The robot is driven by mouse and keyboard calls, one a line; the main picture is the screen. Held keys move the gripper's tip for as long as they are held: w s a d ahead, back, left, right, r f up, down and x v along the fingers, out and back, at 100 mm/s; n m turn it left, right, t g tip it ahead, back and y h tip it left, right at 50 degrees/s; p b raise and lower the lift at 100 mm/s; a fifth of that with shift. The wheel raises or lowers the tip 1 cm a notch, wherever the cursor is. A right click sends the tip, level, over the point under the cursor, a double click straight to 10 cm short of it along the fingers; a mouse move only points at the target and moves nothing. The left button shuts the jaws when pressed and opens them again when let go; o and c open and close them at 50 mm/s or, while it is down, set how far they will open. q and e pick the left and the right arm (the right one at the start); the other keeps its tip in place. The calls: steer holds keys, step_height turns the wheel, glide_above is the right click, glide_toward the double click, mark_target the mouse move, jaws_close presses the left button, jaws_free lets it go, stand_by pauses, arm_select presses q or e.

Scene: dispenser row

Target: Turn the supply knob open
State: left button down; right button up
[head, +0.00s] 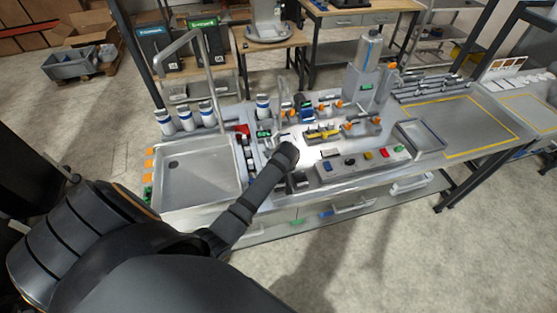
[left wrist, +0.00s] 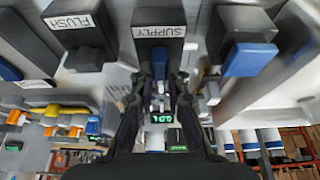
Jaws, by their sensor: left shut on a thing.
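The supply block, labelled SUPPLY (left wrist: 158,31), is dark and sits at the top centre of the left wrist view, upside down there. A blue knob (left wrist: 159,60) projects from it between the two fingers of my left gripper (left wrist: 160,85). The gripper is shut on this knob. The fingers cover much of the knob, so its exact angle is hard to tell. In the head view my left arm reaches to the middle of the fixture bench, and its wrist hides the knob. My right gripper is not in view.
A block labelled FLUSH (left wrist: 70,21) is left of the supply block, and a dark block with a blue handle (left wrist: 250,58) is on its right. A small green display (left wrist: 161,118) shows below. In the head view a sink (head: 197,170) is left and a button panel (head: 363,160) right.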

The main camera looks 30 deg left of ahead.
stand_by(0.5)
arm_select(q)
steer(key=c, duration=1.3)
jaws_free()
steer(key=shift+c, duration=0.2)
steer(key=v, duration=1.2)
steer(key=shift+w, duration=0.1)
